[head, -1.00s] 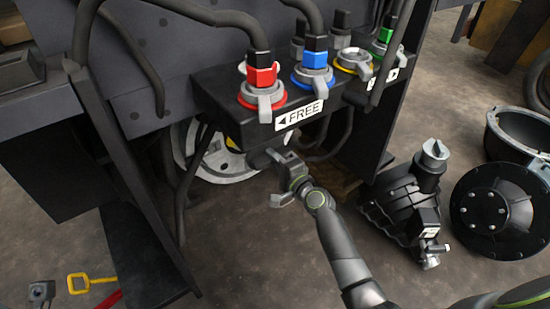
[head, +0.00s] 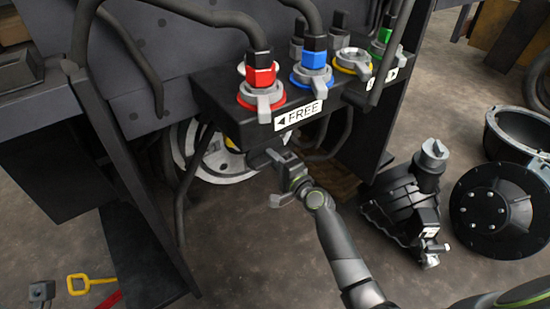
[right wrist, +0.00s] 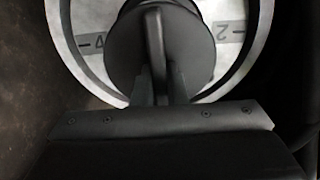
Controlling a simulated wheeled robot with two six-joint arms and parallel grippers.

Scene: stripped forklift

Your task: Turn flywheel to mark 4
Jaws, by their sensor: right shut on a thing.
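The flywheel (head: 190,150) is a pale metal wheel low under the machine, partly hidden by the black valve box in the head view. In the right wrist view the flywheel's pale ring (right wrist: 67,18) carries an upside-down 4 mark (right wrist: 92,42) at left of the hub and an upside-down 2 mark (right wrist: 228,33) at right. A dark round hub (right wrist: 122,45) with a raised upright bar (right wrist: 155,40) is in the middle. My right gripper (right wrist: 160,88) is shut on the bar. In the head view my right gripper (head: 268,158) reaches under the box. My left gripper is not in view.
The black valve box (head: 225,112) with red, blue, yellow and green fittings and a FREE label (head: 298,115) hangs just above my right gripper. Black hoses hang around the wheel. A black housing (head: 400,205) and a round cover (head: 500,212) lie on the floor at right.

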